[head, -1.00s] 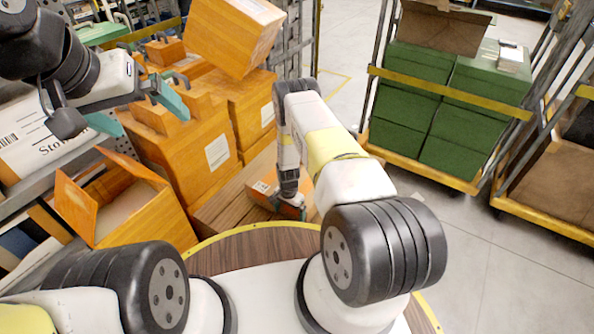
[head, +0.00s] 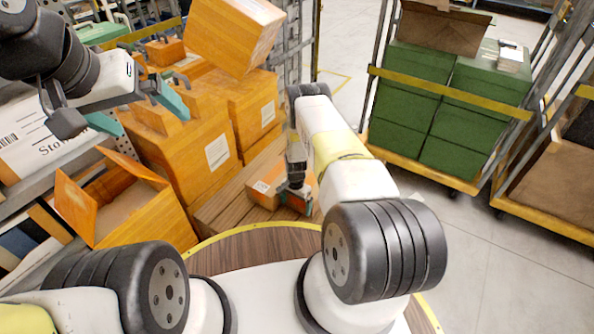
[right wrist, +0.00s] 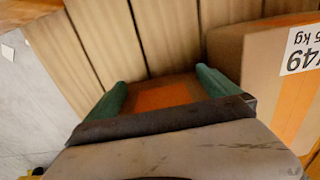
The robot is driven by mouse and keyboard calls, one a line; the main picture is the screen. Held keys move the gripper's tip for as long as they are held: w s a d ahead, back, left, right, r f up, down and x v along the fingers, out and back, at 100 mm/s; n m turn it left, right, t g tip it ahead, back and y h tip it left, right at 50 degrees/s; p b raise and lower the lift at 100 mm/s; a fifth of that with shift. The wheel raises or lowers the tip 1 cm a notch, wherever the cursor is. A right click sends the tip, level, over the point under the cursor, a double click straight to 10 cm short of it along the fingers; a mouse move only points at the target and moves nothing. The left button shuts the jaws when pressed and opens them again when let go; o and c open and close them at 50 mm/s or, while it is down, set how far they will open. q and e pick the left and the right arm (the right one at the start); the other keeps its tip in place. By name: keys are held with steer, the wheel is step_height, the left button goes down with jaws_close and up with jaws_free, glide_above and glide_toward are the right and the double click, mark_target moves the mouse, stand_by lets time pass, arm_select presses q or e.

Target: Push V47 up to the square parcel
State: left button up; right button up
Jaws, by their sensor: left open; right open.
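My right gripper (head: 296,202) is low over the slatted wooden surface, open, its green fingers pointing down. In the right wrist view the fingers (right wrist: 161,92) stand on either side of a brown piece with an orange stripe (right wrist: 165,93); I cannot tell whether they touch it. Right of them is a brown parcel with an orange stripe and a white label (right wrist: 290,85) ending in "49" and "5 kg". In the head view a small labelled orange parcel (head: 264,188) lies left of the gripper. No V47 label is readable. My left gripper (head: 138,110) is open and empty at upper left.
Large orange boxes (head: 190,150) stand behind and left, one tilted (head: 232,35) on top. An open carton (head: 125,205) is at left. A cart with green boxes (head: 450,110) stands at right. Bare slats (head: 225,212) show left of the small parcel.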

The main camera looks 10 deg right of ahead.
steer(key=shift+w+d, duration=0.95)
stand_by(1.4)
steer(key=shift+s, duration=0.1)
steer(key=shift+s+a, duration=1)
steer(key=shift+a, duration=0.05)
step_height(320, 180, up, 13)
stand_by(0.3)
